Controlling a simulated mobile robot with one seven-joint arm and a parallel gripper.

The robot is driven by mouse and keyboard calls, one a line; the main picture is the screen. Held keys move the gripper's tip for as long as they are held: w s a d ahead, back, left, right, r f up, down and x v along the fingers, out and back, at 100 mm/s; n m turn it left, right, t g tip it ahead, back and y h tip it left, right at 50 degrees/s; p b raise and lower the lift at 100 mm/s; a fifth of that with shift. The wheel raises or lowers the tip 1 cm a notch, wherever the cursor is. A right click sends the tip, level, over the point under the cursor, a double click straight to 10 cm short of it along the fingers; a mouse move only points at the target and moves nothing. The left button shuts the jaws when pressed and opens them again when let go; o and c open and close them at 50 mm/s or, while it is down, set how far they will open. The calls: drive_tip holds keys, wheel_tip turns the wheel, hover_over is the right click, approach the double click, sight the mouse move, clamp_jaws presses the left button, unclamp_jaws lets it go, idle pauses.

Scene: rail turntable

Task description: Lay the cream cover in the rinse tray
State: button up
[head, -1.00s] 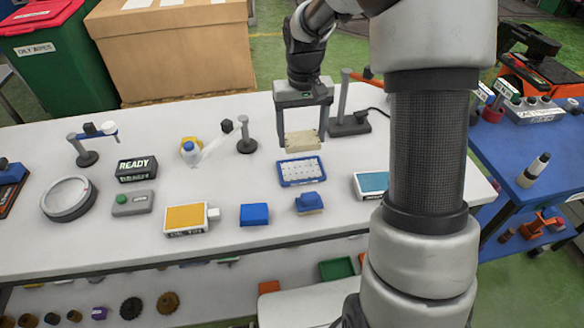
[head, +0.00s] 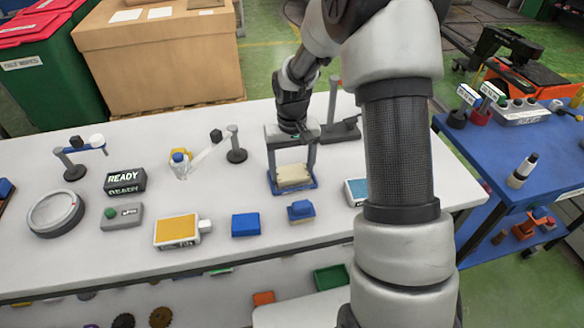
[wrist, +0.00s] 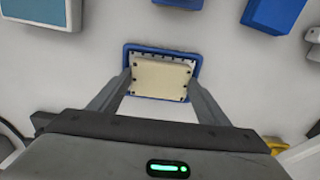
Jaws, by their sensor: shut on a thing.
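The cream cover (head: 294,175) is a flat, pale plate with small dark dots, which show in the wrist view (wrist: 160,76). My gripper (head: 292,174) is shut on it, with one finger at each side edge. The cover lies level over the blue rinse tray (head: 274,188), inside its outline. The tray's blue rim also shows around the cover in the wrist view (wrist: 163,50).
A blue block (head: 245,225) and a blue-topped brush-like block (head: 301,210) lie in front of the tray. A teal-topped box (head: 357,190) lies to its right. A dark stand (head: 340,128) is behind. A yellow-topped box (head: 177,230) lies left. The white table between them is clear.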

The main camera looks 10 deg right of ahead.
drive_tip(key=o, duration=1.3)
drive_tip(key=shift+f, duration=0.1)
